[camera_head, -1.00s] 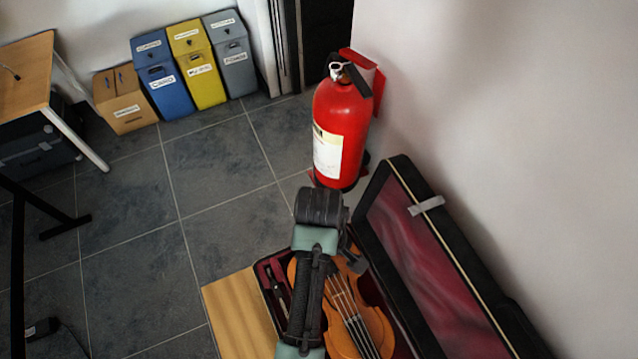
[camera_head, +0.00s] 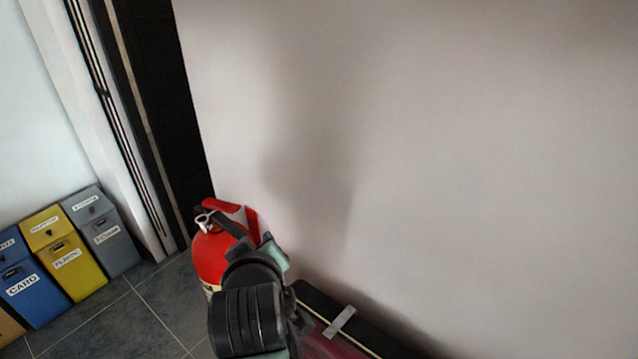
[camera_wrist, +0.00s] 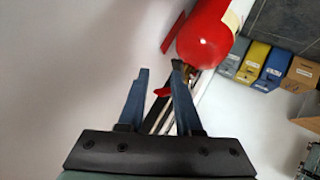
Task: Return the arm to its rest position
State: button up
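My gripper (camera_wrist: 160,72) shows in the wrist view with two blue fingers spread apart and nothing visibly held between them. The red fire extinguisher (camera_wrist: 205,38) and its handle lie beyond the fingertips in that view, and I see no contact. In the head view my arm (camera_head: 248,310) is raised at the lower middle, in front of the fire extinguisher (camera_head: 212,258). The fingers cannot be made out there.
The open instrument case's lid (camera_head: 318,348) stands by the wall at the bottom; the instrument is out of view. The pale wall (camera_head: 470,170) fills the right side. Blue (camera_head: 32,292), yellow (camera_head: 66,262) and grey (camera_head: 103,235) bins stand at left. Tiled floor (camera_head: 140,318) lies between.

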notch_tip(320, 180, up, 14)
jog(key=w+d+m+t+b, duration=0.1)
jog(key=d+m+t, duration=0.15)
jog(key=t, duration=0.25)
jog(key=s+d+r+m+t, duration=0.2)
jog(key=s+r, duration=0.3)
jog(key=r, duration=0.3)
jog(key=s+d+r+m+t+h+b, duration=0.1)
jog(key=s+d+r+m+t, duration=0.1)
jog(key=s+r+t, duration=0.3)
jog(key=s+d+r+m+t+h+b, duration=0.1)
jog(key=s+d+r+m+t, duration=0.1)
jog(key=r, duration=1)
jog(key=s+d+t, duration=0.1)
jog(key=s+t, duration=0.1)
jog(key=s, duration=0.1)
jog(key=shift+s+r, duration=0.25)
jog(key=shift+s, duration=0.1)
jog(key=shift+w+d, duration=0.1)
grip_shut()
